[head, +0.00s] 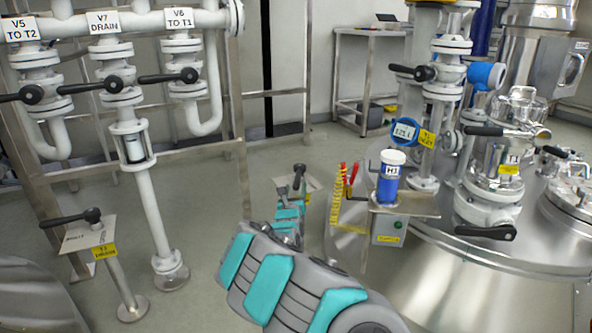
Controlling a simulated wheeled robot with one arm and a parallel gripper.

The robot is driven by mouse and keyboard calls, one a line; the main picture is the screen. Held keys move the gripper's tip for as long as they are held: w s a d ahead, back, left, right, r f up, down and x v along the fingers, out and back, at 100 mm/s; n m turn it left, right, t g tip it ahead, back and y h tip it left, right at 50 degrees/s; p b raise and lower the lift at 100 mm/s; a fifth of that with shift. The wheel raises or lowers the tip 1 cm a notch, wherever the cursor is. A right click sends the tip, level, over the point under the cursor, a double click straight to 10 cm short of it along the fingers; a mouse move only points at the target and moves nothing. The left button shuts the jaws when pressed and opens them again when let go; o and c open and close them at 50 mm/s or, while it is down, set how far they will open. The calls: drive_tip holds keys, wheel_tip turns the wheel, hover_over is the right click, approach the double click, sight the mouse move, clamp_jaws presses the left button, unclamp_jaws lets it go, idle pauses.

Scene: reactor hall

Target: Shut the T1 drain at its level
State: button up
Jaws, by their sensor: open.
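A plate with a dark lever (298,176) stands low beyond my arm at the middle. My arm hides its lower part and any label, so I cannot confirm that it is the T1 drain. My grey and teal arm reaches from the bottom centre up to just below this plate. My gripper's fingers are not visible, and I cannot tell whether they touch the lever. A similar post with a plate and black lever (92,216) stands at left; its yellow label seems to read T3 drain. The T1 tank (470,285) is at right, with a yellow T1 label (509,169) on top.
White pipes with valves V5, V7 (113,84) and V6 fill the upper left. A blue H3 bottle (388,185) stands on a small shelf (415,204) right of my arm. Red and yellow items (340,196) are beside it. Grey floor (205,205) is clear left of my arm.

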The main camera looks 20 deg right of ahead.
sight(298, 178)
drive_tip(key=shift+w+d+f, duration=0.15)
drive_tip(key=shift+w, duration=0.1)
drive_tip(key=b+x, duration=0.1)
drive_tip(key=x, duration=0.5)
drive_tip(key=shift+w+d, duration=0.3)
drive_tip(key=shift+w, duration=0.2)
clamp_jaws()
idle(1.1)
